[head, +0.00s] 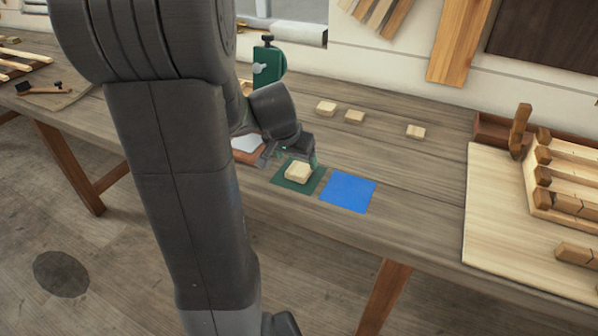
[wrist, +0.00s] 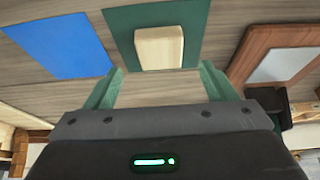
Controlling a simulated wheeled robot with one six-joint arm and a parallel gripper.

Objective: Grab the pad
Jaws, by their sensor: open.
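A small pale wooden pad (head: 298,172), block-like with rounded edges, lies on a dark green square (head: 286,184) on the workbench. In the wrist view the pad (wrist: 160,47) sits ahead of my gripper, on the green square (wrist: 121,26). My gripper (head: 294,158) is close to the pad in the head view, partly hidden by my arm. In the wrist view my gripper (wrist: 160,84) is open, its green fingers spread wider than the pad. Nothing is between the fingers but bare bench.
A blue square (head: 348,192) lies just right of the green one. Several similar pale blocks, one here (head: 326,108), lie farther back. A green clamp-like tool (head: 267,65) stands behind my gripper. A pale board (head: 500,215) with wooden pieces is at right.

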